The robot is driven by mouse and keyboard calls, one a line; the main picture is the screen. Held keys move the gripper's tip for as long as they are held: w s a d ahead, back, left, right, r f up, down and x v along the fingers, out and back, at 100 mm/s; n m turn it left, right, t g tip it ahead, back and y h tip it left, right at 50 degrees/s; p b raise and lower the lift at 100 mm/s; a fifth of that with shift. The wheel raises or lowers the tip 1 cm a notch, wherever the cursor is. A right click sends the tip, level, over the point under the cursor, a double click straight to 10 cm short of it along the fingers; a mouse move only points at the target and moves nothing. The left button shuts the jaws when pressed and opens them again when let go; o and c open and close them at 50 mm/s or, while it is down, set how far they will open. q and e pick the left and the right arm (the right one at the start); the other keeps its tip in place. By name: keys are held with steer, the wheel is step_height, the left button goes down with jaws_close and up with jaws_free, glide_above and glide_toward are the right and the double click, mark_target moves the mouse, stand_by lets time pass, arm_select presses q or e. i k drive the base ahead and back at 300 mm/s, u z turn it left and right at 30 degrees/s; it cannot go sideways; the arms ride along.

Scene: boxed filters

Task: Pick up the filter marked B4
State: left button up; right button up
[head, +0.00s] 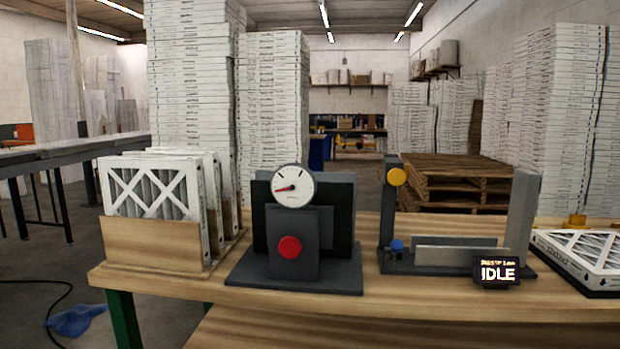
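Several white-framed pleated filters (152,192) stand upright in a wooden rack (152,246) at the left end of the bench. Their front faces show a crossed frame. I cannot read a B4 mark on any of them. Another filter (583,250) lies flat at the right edge, partly cut off by the frame; the print on its side is too small to read. Neither of my grippers is in view.
A dark device with a gauge (293,186) and red button (289,247) stands mid-bench. Right of it is a grey fixture (455,257) with an upright plate, yellow and blue knobs, and a display (496,272) reading IDLE. The wooden bench (400,305) front strip is clear.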

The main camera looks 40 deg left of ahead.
mark_target(149, 187)
steer(key=z, duration=0.6)
steer(key=i, duration=0.95)
steer(key=u, duration=3.05)
